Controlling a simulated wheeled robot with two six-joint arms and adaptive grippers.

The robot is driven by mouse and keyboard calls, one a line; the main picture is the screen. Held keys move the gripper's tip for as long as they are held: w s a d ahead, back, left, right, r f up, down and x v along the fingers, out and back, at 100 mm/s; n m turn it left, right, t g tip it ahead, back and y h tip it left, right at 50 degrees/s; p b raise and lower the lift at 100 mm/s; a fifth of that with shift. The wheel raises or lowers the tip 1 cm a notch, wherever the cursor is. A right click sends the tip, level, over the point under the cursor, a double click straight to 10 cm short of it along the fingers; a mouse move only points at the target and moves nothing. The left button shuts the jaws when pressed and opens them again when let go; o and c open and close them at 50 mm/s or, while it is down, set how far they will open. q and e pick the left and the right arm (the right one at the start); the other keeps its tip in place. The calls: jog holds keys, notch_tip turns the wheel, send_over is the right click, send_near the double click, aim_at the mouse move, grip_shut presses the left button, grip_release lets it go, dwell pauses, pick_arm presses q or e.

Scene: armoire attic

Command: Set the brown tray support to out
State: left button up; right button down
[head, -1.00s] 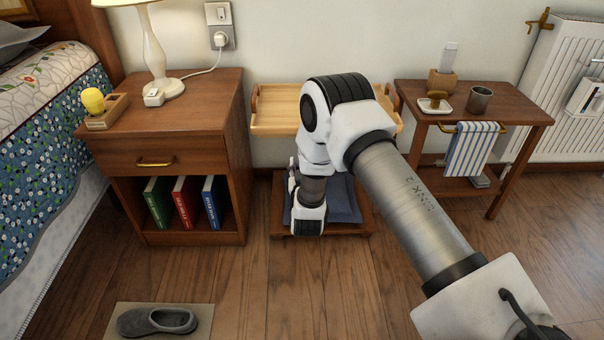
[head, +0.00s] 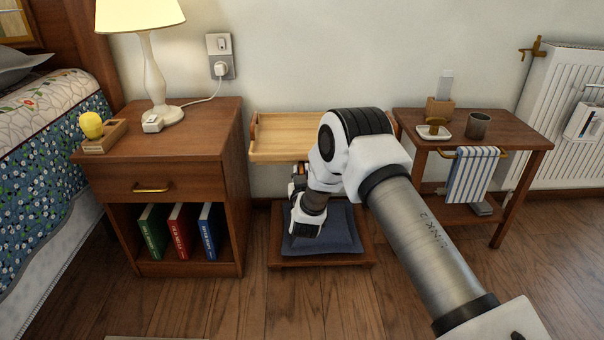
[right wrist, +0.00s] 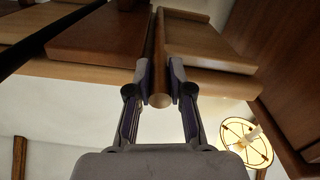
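The light wooden tray (head: 278,137) is against the wall between the nightstand and the side table, partly hidden behind my right arm. In the right wrist view, which looks up from below, a brown wooden bar (right wrist: 159,99), seemingly the tray support, points its round end toward the camera. My right gripper (right wrist: 160,82) has one finger close against each side of this bar and looks shut on it. In the head view the fingertips and the bar are hidden under the tray and behind my arm. My left gripper is not in view.
A low wooden stool with a blue cushion (head: 330,236) stands below the tray. The nightstand (head: 232,180) with lamp and books is to the left. The side table (head: 520,136) with cup and striped towel is to the right. The floor in front is clear.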

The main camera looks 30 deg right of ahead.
aim_at(299, 155)
jog(key=shift+r+n+p, duration=0.3)
jog(key=shift+r+p, duration=0.25)
jog(key=shift+p, duration=0.3)
jog(key=r+n+p, duration=0.1)
jog(key=p, duration=0.1)
jog(key=r+n+p, duration=0.1)
jog(key=r+p, duration=0.1)
jog(key=r+n+p, duration=0.1)
jog(key=p, duration=0.2)
jog(key=shift+w+a+r, duration=0.2)
jog(key=shift+a+r, duration=0.1)
jog(key=shift+a, duration=0.05)
jog(key=w+a+r+n+p, duration=0.4)
jog(key=a+n, duration=0.2)
jog(key=n, duration=0.1)
jog(key=w+a+r+n+p, duration=0.4)
jog(key=a+n, duration=0.3)
jog(key=n, duration=0.1)
